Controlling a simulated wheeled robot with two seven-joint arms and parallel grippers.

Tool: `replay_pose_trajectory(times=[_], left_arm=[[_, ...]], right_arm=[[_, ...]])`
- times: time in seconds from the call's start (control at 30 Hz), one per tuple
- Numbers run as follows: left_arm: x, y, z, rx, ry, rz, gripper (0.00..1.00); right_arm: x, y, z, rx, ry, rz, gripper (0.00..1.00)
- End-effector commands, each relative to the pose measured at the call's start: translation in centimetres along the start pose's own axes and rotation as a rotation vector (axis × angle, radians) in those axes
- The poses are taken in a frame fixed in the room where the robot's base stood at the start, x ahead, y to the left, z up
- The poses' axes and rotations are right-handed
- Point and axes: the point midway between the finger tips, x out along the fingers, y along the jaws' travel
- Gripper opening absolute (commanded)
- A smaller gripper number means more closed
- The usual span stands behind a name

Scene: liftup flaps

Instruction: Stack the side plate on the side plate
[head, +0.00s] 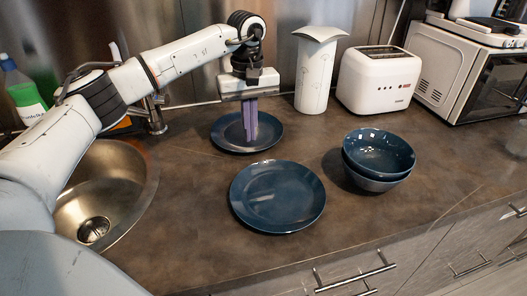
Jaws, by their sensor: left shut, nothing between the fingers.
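One dark blue plate (277,196), the larger-looking one, lies flat near the middle of the counter. A second dark blue plate (229,134) lies behind it and a little to the left, apart from it. My left gripper (250,138) points down over this rear plate, with its purple fingers shut and nothing between them. The fingers hide part of that plate; I cannot tell whether they touch it. My right gripper is not in view.
Stacked blue bowls (379,153) stand right of the plates. A white vase (314,75), a toaster (377,78) and a microwave (468,75) stand along the back. A sink (128,168) is at left. The front right counter is clear.

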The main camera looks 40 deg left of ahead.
Motion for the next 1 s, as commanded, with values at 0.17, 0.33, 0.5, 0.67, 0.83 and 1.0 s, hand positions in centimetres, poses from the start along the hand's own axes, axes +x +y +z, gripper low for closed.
replay_pose_trajectory(times=[0.17, 0.33, 0.5, 0.67, 0.83, 1.0], left_arm=[[-0.1, 0.0, 3.5, 0.006, 0.000, -0.001, 0.00], [-0.1, 0.0, 6.8, 0.005, 0.000, 0.000, 0.00], [0.2, -0.1, 8.9, 0.000, -0.002, -0.003, 0.00], [1.7, 0.0, 8.7, -0.001, -0.001, -0.001, 0.00], [1.8, 0.0, 8.8, 0.000, -0.001, -0.001, 0.00], [1.8, 0.0, 8.8, 0.002, -0.003, -0.002, 0.00]], right_arm=[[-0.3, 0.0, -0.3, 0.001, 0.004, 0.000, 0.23], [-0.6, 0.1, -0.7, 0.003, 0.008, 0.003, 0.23], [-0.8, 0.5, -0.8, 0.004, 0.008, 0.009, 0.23], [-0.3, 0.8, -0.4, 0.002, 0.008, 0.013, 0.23], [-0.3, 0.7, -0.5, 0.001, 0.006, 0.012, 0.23], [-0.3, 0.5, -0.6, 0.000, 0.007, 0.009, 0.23]])
